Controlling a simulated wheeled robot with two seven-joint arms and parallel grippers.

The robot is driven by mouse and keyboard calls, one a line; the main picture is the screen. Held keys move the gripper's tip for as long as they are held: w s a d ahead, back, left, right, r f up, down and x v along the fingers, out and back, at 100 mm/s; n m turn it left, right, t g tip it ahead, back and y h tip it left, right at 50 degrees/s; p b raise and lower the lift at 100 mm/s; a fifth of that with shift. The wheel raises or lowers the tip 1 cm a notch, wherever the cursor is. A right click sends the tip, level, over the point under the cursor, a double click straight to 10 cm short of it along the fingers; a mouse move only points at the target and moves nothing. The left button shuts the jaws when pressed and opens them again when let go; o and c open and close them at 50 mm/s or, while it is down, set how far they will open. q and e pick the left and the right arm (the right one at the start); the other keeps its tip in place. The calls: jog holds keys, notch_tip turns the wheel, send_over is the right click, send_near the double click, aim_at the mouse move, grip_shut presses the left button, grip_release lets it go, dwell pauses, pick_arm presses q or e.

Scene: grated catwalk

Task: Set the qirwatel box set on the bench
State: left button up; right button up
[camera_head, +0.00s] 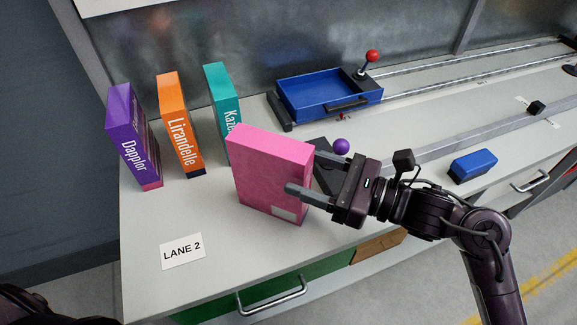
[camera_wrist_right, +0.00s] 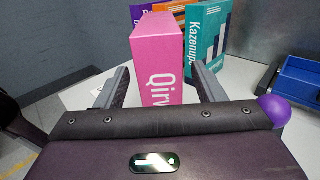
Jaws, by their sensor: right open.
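The pink qirwatel box set (camera_head: 270,165) stands upright on the pale grey bench (camera_head: 225,285); its underside is hard to see. My right gripper (camera_head: 305,170) is open, its fingers reaching to either side of the box's near end. In the right wrist view the box set (camera_wrist_right: 162,70), with "Qirw" on its spine, stands between the open fingers of the right gripper (camera_wrist_right: 160,72), with narrow gaps at both sides. My left gripper is not in view.
Purple Dapplor (camera_head: 128,135), orange Lirandelle (camera_head: 178,125) and teal Kazenupe (camera_head: 222,105) boxes stand behind and left. A "LANE 2" label (camera_head: 183,251) marks clear bench at front left.

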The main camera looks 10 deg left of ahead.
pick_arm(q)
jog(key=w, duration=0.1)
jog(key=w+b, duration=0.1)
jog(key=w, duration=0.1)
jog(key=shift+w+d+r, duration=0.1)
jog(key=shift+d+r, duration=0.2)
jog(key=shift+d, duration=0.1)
pick_arm(e)
jog(key=s+d, duration=0.1)
jog(key=d, duration=0.6)
jog(key=shift+s+d, duration=0.2)
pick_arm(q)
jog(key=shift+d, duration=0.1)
